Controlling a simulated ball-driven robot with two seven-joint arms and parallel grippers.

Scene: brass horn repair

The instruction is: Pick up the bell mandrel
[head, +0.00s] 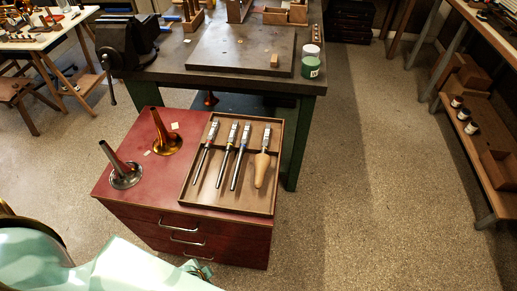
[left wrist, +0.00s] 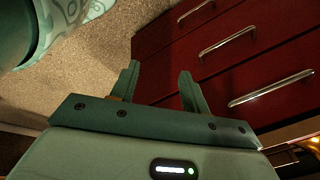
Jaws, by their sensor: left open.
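A tray (head: 228,207) on the red drawer cabinet holds several long tools with silver upper ends. The rightmost tool (head: 262,170) has a wide tan tapered body, and it may be the bell mandrel. Beside the tray stand a grey flared metal piece (head: 124,176) and a brass flared bell (head: 166,142). I cannot tell for sure which piece is the bell mandrel. My left gripper (left wrist: 160,90) is open and empty in the left wrist view, in front of the drawer fronts. In the head view my left arm is at the bottom left, below the cabinet top. My right gripper is not in view.
The red cabinet (head: 112,186) has drawers with metal handles (left wrist: 270,88) near my left gripper. Behind it is a workbench with a dark vise (head: 126,42), a flat board (head: 235,52) and a green jar (head: 310,67). Open floor lies to the right, before a shelf (head: 490,160).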

